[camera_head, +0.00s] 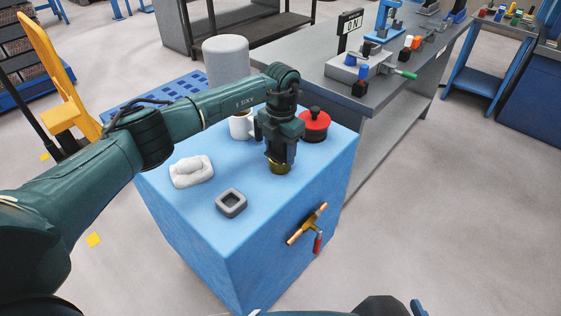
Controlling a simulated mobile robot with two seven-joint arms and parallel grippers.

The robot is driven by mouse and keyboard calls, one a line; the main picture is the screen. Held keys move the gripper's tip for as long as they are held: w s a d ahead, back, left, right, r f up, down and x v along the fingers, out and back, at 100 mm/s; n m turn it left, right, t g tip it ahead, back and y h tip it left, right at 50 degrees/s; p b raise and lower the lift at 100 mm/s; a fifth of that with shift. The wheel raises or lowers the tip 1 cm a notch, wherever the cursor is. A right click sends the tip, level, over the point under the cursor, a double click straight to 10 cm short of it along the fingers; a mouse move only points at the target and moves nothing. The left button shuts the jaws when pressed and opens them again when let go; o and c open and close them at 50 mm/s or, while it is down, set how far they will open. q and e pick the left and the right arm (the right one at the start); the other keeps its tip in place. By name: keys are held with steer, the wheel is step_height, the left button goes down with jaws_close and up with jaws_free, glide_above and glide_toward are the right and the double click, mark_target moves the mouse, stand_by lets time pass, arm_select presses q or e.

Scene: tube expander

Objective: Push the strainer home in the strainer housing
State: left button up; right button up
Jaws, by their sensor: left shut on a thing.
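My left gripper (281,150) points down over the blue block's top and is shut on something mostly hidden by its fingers. A small olive-gold round piece (280,168) shows right under the fingertips; I cannot tell whether it is the held thing, the strainer or a separate part. A brass and copper pipe fitting (307,224) with a side branch and a red-ended part (318,243) is on the block's front face; it may be the strainer housing, but I cannot be sure. No strainer is clearly visible. My right gripper is not in view.
On the blue block (215,255) are a grey square holder (231,203), a white lumpy cloth (191,171), a white mug (241,126) and a red lidded pot (315,125). A grey workbench (400,85) with tools stands behind right. Floor at the right is clear.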

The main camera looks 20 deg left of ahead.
arm_select(q)
steer(key=shift+f, duration=0.1)
stand_by(0.3)
steer(key=o, duration=1.9)
